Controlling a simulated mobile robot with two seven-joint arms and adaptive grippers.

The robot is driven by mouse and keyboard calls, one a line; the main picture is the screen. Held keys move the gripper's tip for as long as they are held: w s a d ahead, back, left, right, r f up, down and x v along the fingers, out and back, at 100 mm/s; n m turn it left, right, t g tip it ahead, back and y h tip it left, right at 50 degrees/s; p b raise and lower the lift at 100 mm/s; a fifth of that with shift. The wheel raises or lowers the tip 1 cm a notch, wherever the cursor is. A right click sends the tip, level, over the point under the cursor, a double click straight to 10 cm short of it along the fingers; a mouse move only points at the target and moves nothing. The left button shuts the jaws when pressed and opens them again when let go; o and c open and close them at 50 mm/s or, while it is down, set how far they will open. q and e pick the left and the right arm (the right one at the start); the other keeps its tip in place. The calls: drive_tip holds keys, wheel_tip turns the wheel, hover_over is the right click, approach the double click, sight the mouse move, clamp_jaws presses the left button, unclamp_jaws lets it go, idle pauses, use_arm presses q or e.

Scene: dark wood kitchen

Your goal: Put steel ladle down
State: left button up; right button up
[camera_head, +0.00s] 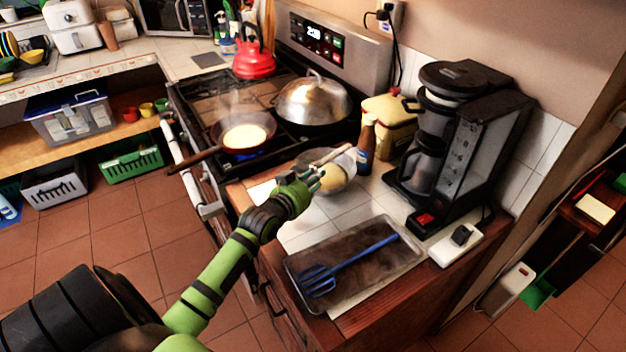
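My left gripper (314,179) reaches in from the lower left to the near left side of a mixing bowl (333,186) with yellowish batter. A pale, long-handled utensil, which looks like the steel ladle (330,157), lies slanted across the bowl, its upper end toward the back right. My fingertips are at its lower left end. They partly hide that end and the bowl's rim, so I cannot tell whether they hold it. My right gripper is not in view.
A tray (376,281) with a blue spatula (345,267) lies in front of the bowl. A brown bottle (365,146) and a coffee maker (455,150) stand to the right. A frying pan (240,139) with batter steams on the stove, left of a domed lid (313,101).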

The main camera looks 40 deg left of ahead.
use_arm(q)
drive_tip(key=r+b+v, duration=0.1)
drive_tip(key=v, duration=1.1)
drive_tip(key=shift+r, duration=0.1)
